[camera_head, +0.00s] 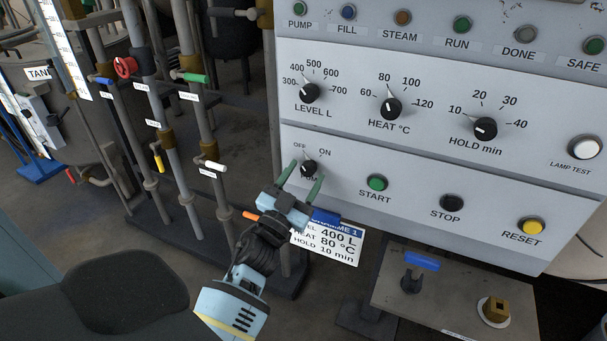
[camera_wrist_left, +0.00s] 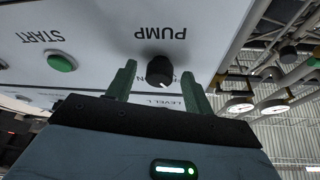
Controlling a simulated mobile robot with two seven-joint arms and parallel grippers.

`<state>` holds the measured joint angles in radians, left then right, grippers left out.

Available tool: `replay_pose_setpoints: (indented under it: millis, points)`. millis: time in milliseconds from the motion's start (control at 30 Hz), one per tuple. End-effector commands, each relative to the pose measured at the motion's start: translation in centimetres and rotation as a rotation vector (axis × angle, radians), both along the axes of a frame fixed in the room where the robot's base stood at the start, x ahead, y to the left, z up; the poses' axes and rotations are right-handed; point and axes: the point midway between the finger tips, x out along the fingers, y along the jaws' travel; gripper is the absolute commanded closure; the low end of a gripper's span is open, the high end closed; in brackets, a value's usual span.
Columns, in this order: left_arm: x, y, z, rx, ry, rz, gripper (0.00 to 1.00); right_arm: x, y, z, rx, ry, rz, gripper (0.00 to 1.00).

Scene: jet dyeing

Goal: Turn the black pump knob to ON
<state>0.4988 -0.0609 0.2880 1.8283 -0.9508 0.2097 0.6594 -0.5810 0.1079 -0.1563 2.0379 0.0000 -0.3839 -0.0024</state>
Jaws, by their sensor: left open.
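The black pump knob (camera_head: 308,169) sits at the lower left of the grey control panel, under the OFF and ON marks. Its white pointer line is toward OFF in the head view. My left gripper (camera_head: 301,180) is open, with its green fingers on either side of the knob. In the left wrist view the knob (camera_wrist_left: 159,71) shows between the two fingertips (camera_wrist_left: 162,78), with visible gaps on both sides. My right gripper is not in view.
Three setting knobs, including LEVEL L (camera_head: 309,93), sit above. The green START button (camera_head: 377,183) and black STOP button (camera_head: 447,202) are to the right. A recipe card (camera_head: 340,247) hangs below the panel. Pipes with coloured valve handles stand at left.

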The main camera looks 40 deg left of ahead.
Motion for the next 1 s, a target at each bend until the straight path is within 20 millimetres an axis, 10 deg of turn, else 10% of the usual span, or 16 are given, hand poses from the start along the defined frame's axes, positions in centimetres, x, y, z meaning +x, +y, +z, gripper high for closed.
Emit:
replay_pose_setpoints:
  millis: [367,700,1000]
  points:
    - [0.50,0.06,0.19,0.000,0.000,0.000,0.49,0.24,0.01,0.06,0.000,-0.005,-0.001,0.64]
    - [0.49,0.05,0.18,0.000,0.000,0.000,0.93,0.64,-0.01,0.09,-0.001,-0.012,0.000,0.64]
    - [0.47,0.11,0.26,0.039,0.010,0.001,0.93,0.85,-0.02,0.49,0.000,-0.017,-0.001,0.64]
